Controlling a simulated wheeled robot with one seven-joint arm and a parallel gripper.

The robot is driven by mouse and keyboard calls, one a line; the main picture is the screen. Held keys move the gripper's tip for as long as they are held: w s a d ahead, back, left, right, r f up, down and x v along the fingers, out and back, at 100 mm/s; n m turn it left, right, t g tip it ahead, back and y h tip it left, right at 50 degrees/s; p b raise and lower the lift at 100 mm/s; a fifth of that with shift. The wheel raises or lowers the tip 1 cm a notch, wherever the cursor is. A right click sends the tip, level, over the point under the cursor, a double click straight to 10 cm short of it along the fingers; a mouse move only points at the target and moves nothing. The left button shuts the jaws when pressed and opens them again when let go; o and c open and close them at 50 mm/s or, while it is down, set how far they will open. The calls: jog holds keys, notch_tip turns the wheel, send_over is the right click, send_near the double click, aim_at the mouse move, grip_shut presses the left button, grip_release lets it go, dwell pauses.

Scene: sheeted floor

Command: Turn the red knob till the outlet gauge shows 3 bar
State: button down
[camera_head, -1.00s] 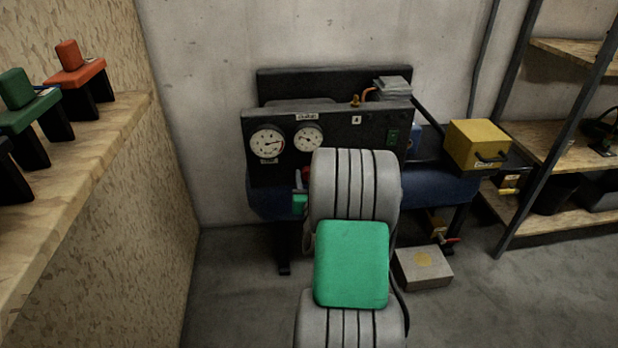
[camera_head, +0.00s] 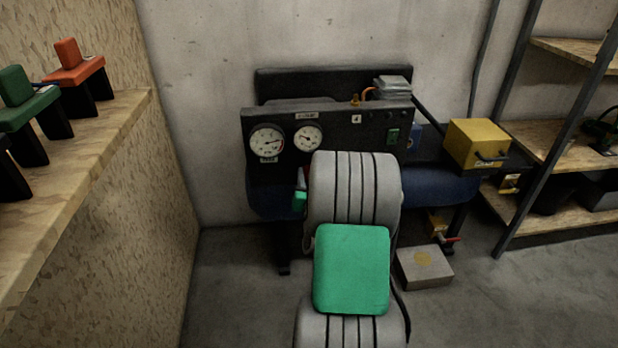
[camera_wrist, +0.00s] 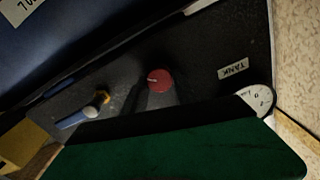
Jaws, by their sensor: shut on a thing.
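The red knob (camera_wrist: 160,80) shows on the dark panel in the wrist view, with a pale mark pointing left. In the head view only a red sliver shows beside my arm. The outlet gauge (camera_head: 308,138) is the right-hand dial, its label above it; its needle is too small to read surely. The tank gauge (camera_head: 266,141) is to its left and shows partly in the wrist view (camera_wrist: 257,98). My gripper (camera_head: 301,184) is at the panel below the gauges, shut on the red knob; my arm hides most of it, and the fingertips are hard to make out.
A blue-handled valve (camera_wrist: 77,118) is near the knob. A yellow box (camera_head: 477,143) stands right of the panel. A grey block (camera_head: 424,267) lies on the floor. A wooden shelf (camera_head: 75,170) runs along the left.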

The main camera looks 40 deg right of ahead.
jog(key=c, duration=1)
grip_release()
jog(key=b+v, duration=0.1)
jog(key=v, duration=0.7)
jog(key=shift+b, duration=0.4)
jog(key=shift+w, duration=0.15)
